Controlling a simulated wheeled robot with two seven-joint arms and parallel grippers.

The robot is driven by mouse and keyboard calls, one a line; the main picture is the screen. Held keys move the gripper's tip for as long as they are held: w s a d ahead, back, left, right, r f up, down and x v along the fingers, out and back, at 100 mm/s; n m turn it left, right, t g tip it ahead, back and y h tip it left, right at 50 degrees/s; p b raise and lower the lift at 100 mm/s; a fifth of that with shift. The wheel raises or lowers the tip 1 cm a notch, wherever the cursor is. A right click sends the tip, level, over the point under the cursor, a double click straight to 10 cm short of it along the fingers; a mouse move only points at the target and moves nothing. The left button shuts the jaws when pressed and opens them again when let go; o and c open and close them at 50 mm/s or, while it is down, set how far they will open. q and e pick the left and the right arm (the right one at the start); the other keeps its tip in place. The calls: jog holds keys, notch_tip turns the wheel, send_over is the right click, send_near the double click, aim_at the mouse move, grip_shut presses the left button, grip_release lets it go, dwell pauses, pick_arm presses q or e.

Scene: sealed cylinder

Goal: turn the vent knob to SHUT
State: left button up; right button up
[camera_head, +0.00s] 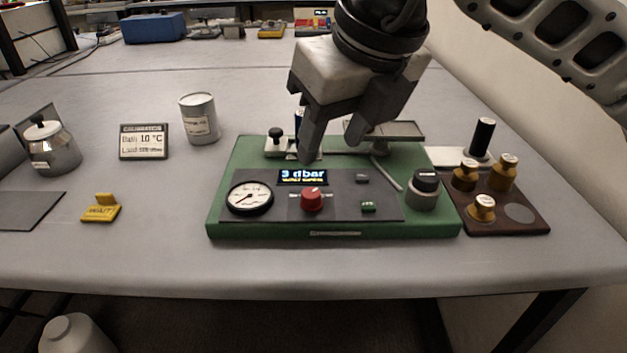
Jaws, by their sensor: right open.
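The green panel unit (228,205) sits on the grey table with a dark face plate. A red knob (312,198) stands at the middle of the plate; its labels and pointer are too small to read. Above it a small display (303,176) reads 3 dbar. A round dial gauge (250,197) is to its left. My right gripper (325,150) hangs above and behind the knob, its fingers pointing down, open and apart from the knob. It hides part of the unit's rear. My left gripper is not in view.
A dark-capped cylinder (424,190) stands at the unit's right end. Brass weights (466,175) rest on a brown block at right. A yellow WAIT marker (101,209), a calibration sign (144,142) and a grey can (199,118) stand at left. The table front is clear.

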aim_at(311, 192)
jog(key=x, duration=1)
jog(key=shift+w+f, duration=0.15)
jog(key=shift+f, duration=0.1)
jog(key=c, duration=1)
